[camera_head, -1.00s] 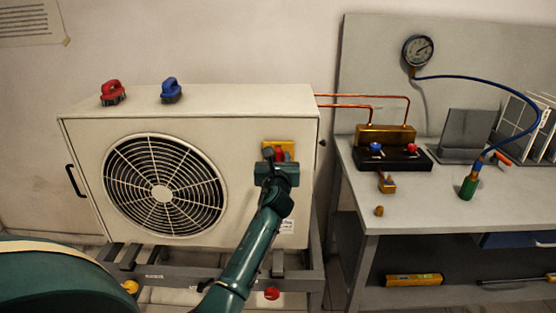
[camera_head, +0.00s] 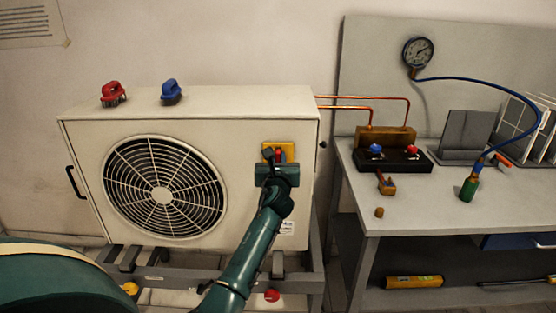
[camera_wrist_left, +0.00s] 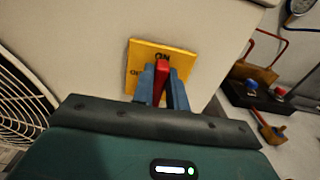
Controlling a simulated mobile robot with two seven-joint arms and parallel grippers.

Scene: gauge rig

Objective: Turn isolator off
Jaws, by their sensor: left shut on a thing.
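The isolator is a yellow plate (camera_head: 289,150) with a red handle (camera_head: 279,153) on the upper right front of the cream outdoor unit (camera_head: 235,130). In the left wrist view the yellow plate (camera_wrist_left: 185,61) shows the letters ON at its top and other lettering at its left, partly hidden. The red handle (camera_wrist_left: 161,78) stands upright in that view, in line with ON. My left gripper (camera_head: 274,158) is shut on the red handle, with its blue fingers on either side of it; it also shows in the left wrist view (camera_wrist_left: 162,86). My right gripper is not in view.
Copper pipes (camera_head: 362,98) run right to a valve block (camera_head: 385,138) on the grey bench (camera_head: 420,205). A gauge (camera_head: 417,52) hangs on the back panel. A fan grille (camera_head: 165,187) is left of the isolator.

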